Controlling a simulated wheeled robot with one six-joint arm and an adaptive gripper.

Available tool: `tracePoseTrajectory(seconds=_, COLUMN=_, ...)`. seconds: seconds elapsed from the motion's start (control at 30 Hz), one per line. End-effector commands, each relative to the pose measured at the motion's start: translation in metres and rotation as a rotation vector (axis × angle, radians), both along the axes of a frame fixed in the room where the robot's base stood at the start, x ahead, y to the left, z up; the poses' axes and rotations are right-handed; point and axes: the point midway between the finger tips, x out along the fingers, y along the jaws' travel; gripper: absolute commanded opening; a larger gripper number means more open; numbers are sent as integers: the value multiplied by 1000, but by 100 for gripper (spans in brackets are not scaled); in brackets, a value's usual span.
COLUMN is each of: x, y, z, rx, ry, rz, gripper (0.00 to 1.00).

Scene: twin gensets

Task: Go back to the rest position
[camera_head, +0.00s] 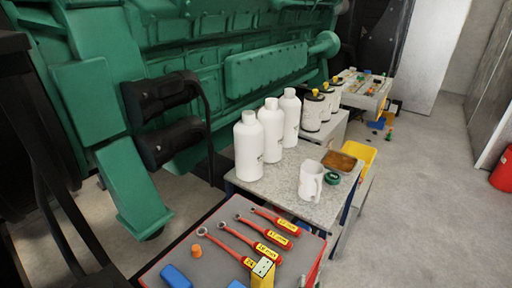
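My gripper does not show in the camera_head view. Its pose and whether it holds anything cannot be seen. The task names no other object.
A green engine (265,70) fills the back. White bottles (248,145) and a white mug (311,181) stand on a speckled table (290,188). Red-handled wrenches (235,236) and a yellow block (263,273) are on a grey tray (210,270).

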Motion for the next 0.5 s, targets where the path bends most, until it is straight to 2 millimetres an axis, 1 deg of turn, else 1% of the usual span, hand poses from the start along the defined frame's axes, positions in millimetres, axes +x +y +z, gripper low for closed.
tracePoseTrajectory(seconds=0.03, x=-9, y=-4, z=-7, rx=48, ry=6, rz=7, gripper=39)
tracePoseTrajectory(seconds=0.17, x=-35, y=-9, z=-25, rx=216, ry=22, rz=26, gripper=39)
tracePoseTrajectory(seconds=0.27, x=-63, y=-15, z=-39, rx=401, ry=36, rz=35, gripper=39)
tracePoseTrajectory(seconds=0.4, x=-112, y=-20, z=-55, rx=723, ry=55, rz=26, gripper=39)
tracePoseTrajectory(seconds=0.47, x=-133, y=-22, z=-58, rx=864, ry=58, rz=14, gripper=39)
tracePoseTrajectory(seconds=0.5, x=-147, y=-23, z=-59, rx=960, ry=61, rz=3, gripper=39)
